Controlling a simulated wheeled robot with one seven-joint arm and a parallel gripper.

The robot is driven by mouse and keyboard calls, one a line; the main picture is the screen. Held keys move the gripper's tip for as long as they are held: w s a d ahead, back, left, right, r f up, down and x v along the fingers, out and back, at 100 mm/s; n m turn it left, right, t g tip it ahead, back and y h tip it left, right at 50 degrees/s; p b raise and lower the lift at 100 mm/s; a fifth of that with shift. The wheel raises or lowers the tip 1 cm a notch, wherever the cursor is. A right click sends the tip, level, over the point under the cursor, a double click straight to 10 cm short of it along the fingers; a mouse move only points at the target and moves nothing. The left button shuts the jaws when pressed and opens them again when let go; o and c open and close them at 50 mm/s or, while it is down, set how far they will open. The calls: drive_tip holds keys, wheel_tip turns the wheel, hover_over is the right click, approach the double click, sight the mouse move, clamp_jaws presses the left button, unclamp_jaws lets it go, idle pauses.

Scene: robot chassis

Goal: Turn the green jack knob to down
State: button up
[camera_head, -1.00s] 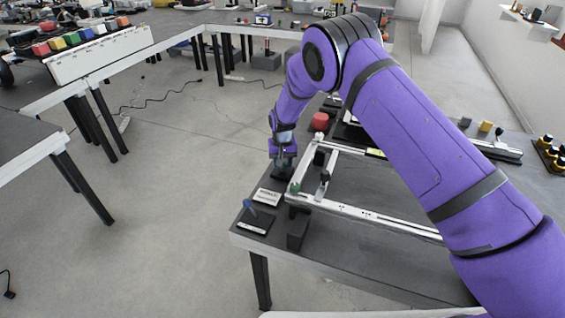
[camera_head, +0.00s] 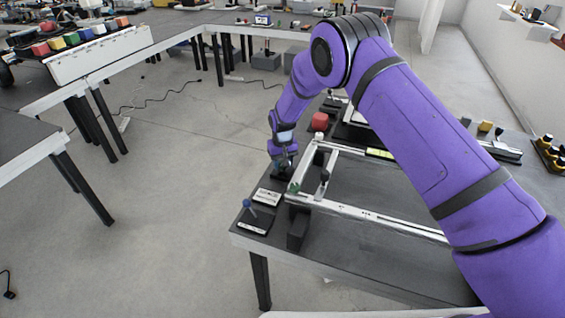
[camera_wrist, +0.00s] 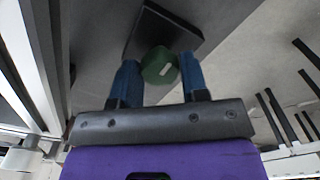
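A blue knob (camera_head: 248,204) stands on its own plate nearer the table corner. A pale metal frame (camera_head: 365,214) lies just right of my gripper, with a small green part (camera_head: 294,187) at its corner.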

drive_tip(key=o, duration=0.4)
drive_tip(key=shift+c, duration=0.2)
drive_tip(key=shift+r, duration=0.15)
wheel_tip(320, 180, up, 11)
drive_tip(key=shift+f, duration=0.2)
